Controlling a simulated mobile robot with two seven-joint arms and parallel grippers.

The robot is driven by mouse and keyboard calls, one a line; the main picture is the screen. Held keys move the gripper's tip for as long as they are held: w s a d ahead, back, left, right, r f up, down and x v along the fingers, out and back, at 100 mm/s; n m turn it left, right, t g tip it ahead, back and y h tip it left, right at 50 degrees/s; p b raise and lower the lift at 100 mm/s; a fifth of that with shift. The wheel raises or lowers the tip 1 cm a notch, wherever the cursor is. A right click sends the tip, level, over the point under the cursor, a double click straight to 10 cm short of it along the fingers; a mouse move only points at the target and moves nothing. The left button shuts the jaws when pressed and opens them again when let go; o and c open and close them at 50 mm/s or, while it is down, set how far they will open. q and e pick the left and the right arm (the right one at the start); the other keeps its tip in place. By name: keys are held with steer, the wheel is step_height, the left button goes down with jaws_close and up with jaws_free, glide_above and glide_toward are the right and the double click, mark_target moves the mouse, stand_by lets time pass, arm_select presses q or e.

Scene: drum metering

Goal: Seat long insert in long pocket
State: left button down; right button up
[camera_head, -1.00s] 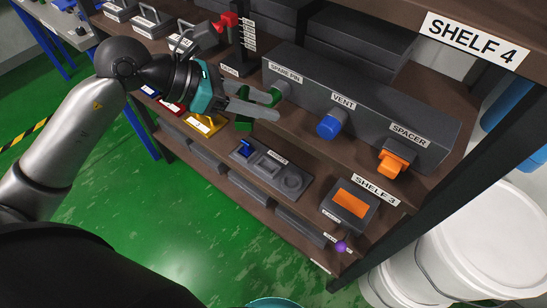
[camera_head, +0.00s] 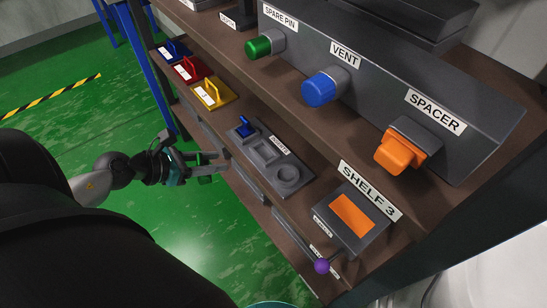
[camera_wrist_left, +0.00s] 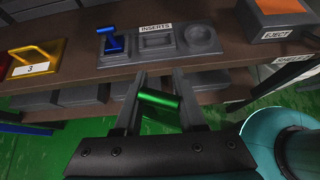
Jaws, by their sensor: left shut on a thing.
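My left gripper (camera_head: 222,163) is in front of the lower shelf, to the left of and below the inserts tray. It is shut on a green piece (camera_head: 205,180), seen in the left wrist view as a green bar (camera_wrist_left: 158,99) across the fingers. The piece's underside is hidden. The grey inserts tray (camera_head: 262,172) has three pockets in a row. A blue insert (camera_head: 243,126) with a raised grip sits in the left one. The middle rectangular pocket (camera_wrist_left: 157,41) and the round pocket (camera_wrist_left: 201,33) look empty. My right gripper is not in view.
Yellow (camera_head: 213,94), red (camera_head: 188,70) and blue (camera_head: 174,50) handled pieces stand left of the tray. A grey box with an orange top (camera_head: 352,213) stands right. Green (camera_head: 258,47), blue (camera_head: 318,90) and orange (camera_head: 400,152) knobs project above. A teal round thing (camera_wrist_left: 290,140) is nearby.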

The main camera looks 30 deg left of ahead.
arm_select(q)
glide_toward(272, 146)
steer(key=w+d, duration=0.1)
steer(key=w, duration=0.1)
steer(key=w+d+r+b, duration=0.1)
steer(key=w, duration=0.1)
steer(key=w+d+b, duration=0.1)
steer(key=w, duration=0.1)
steer(key=shift+w+r, duration=0.15)
steer(key=shift+r, duration=0.15)
steer(key=shift+w+d, duration=0.25)
steer(key=shift+w, duration=0.3)
steer(key=shift+f+b, duration=1.3)
steer(key=shift+f, duration=0.45)
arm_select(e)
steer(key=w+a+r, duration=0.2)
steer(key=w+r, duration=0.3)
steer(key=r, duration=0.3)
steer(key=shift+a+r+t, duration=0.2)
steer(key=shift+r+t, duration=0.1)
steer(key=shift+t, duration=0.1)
